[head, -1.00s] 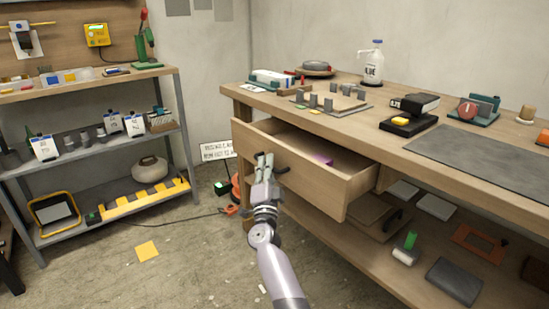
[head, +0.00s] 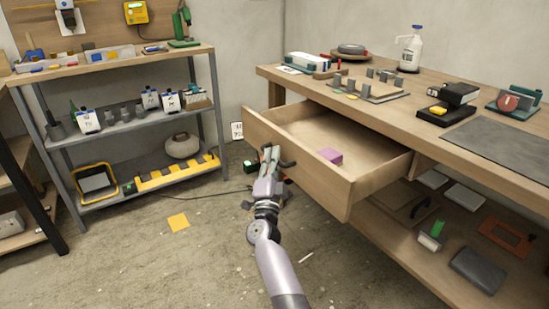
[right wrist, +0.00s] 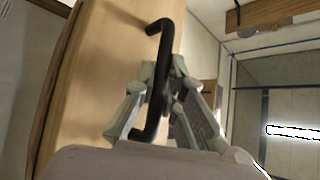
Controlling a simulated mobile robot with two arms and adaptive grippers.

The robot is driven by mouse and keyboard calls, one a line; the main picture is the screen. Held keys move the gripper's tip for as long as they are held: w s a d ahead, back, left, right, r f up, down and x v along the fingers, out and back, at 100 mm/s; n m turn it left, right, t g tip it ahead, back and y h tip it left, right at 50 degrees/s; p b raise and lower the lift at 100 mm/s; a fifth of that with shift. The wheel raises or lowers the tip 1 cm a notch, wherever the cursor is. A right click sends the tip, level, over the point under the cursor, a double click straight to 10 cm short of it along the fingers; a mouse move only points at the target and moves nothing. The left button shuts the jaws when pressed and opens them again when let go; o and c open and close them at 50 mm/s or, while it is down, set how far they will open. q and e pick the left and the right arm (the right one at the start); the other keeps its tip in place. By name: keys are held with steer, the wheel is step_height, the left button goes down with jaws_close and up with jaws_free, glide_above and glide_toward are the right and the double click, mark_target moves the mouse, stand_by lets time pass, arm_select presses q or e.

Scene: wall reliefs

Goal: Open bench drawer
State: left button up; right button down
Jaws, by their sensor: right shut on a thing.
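The wooden bench drawer (head: 305,160) is pulled well out from under the bench top (head: 385,107) in the head view. A purple block (head: 331,156) lies inside it. My right gripper (head: 270,158) is at the drawer front, shut on the black handle (head: 285,164). In the right wrist view the fingers (right wrist: 160,85) close around the middle of the black bar handle (right wrist: 158,40), beside the pale wooden drawer front (right wrist: 110,70). My left gripper is not in view.
A grey shelf unit (head: 130,125) with tools and boxes stands at the left. The bench's lower shelf (head: 400,245) holds several items below the drawer.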

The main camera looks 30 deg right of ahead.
steer(key=shift+f, duration=0.2)
steer(key=c, duration=1.9)
jaws_free()
steer(key=shift+d, duration=0.1)
steer(key=shift+r, duration=0.1)
